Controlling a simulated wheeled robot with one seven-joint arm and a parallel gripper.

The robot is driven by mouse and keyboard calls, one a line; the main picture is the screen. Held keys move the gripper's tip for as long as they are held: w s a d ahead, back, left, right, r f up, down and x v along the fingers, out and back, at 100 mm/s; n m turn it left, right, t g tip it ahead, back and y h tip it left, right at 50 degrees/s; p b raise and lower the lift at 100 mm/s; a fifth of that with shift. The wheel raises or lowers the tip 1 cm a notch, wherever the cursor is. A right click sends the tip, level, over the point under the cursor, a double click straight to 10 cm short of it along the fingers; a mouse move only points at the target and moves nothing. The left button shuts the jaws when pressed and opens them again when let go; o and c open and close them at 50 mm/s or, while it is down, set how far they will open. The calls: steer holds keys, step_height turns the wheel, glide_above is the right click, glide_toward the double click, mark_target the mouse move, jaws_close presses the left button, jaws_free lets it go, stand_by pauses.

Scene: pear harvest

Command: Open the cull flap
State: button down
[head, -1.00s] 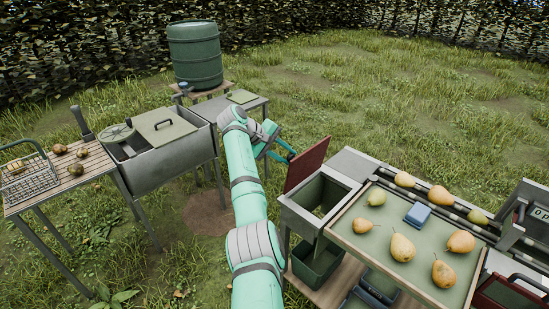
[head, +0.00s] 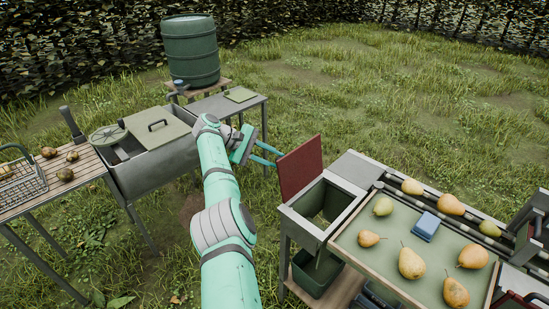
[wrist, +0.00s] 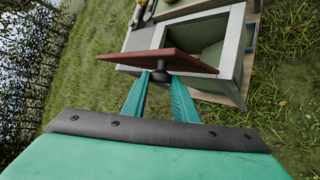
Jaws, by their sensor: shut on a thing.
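The cull flap (head: 301,168) is a dark red panel standing raised, near upright, at the left edge of a grey metal chute box (head: 322,205). The box's opening is uncovered. In the wrist view the flap (wrist: 150,58) shows nearly edge-on, with a dark round knob (wrist: 160,76) on its near face. My gripper (head: 274,157) reaches the flap from the left. Its two teal fingers close around the knob in the wrist view (wrist: 158,84). The fingertips are partly hidden at the knob.
A sorting tray (head: 345,243) with several pears and a blue block (head: 426,226) adjoins the box on the right. A green bin (head: 316,272) sits below. A metal basin (head: 165,165) and slatted table (head: 85,175) stand left. Open grass lies behind.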

steer(key=shift+d, duration=0.1)
steer(key=c, duration=1.4)
jaws_free()
steer(key=shift+c, duration=0.2)
steer(key=s+r, duration=1.3)
steer(key=s, duration=0.1)
steer(key=shift+f, duration=0.1)
